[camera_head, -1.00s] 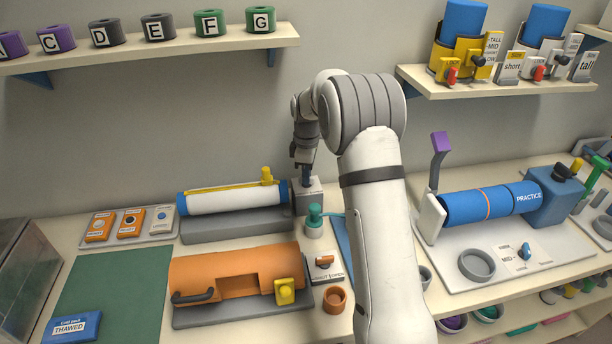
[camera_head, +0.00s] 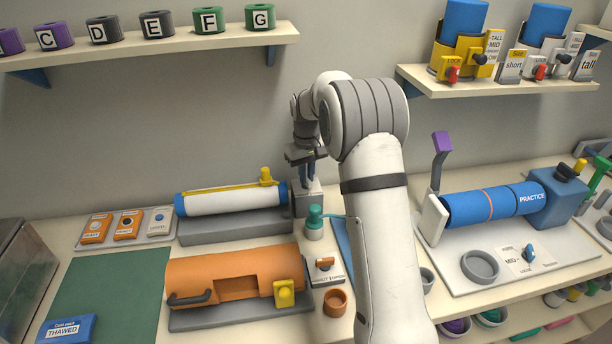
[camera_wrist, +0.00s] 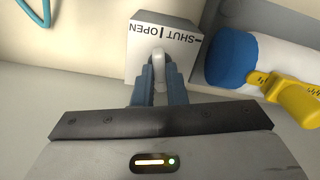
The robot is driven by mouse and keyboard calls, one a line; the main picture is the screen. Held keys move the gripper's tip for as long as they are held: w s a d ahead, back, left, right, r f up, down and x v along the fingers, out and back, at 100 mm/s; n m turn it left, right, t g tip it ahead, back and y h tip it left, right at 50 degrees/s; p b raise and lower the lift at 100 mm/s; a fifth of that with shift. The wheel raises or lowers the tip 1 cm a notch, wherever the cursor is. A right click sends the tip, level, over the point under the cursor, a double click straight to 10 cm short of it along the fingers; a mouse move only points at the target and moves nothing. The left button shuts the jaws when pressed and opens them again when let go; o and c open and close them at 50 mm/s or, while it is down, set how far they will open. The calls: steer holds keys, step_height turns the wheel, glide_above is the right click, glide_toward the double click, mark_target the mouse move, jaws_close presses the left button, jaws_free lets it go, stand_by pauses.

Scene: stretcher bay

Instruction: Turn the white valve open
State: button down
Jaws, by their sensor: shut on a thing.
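The white valve (camera_wrist: 158,62) is a small pale lever on a block (camera_wrist: 185,33) whose white top carries the words SHUT and OPEN. In the wrist view my gripper (camera_wrist: 158,75) has its two blue fingers closed around the lever from both sides. In the head view my gripper (camera_head: 307,175) points down at the grey block (camera_head: 308,202), right of the white cylinder with blue ends (camera_head: 230,200). The lever is hidden there by the fingers. In the wrist view the lever stands roughly between the two words; I cannot tell its exact setting.
The yellow-topped white cylinder lies close to the left of the block. A green bottle (camera_head: 314,225) stands just in front. An orange cylinder (camera_head: 235,277) lies nearer, beside a small switch plate (camera_head: 325,268). A shelf (camera_head: 150,47) with several labelled rings hangs above left.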

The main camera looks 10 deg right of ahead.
steer(key=shift+m, duration=1.5)
steer(key=shift+r, duration=0.1)
steer(key=c, duration=1.5)
jaws_free()
steer(key=shift+o, duration=0.2)
step_height(320, 180, up, 8)
steer(key=shift+f+b, duration=0.2)
steer(key=shift+b, duration=0.45)
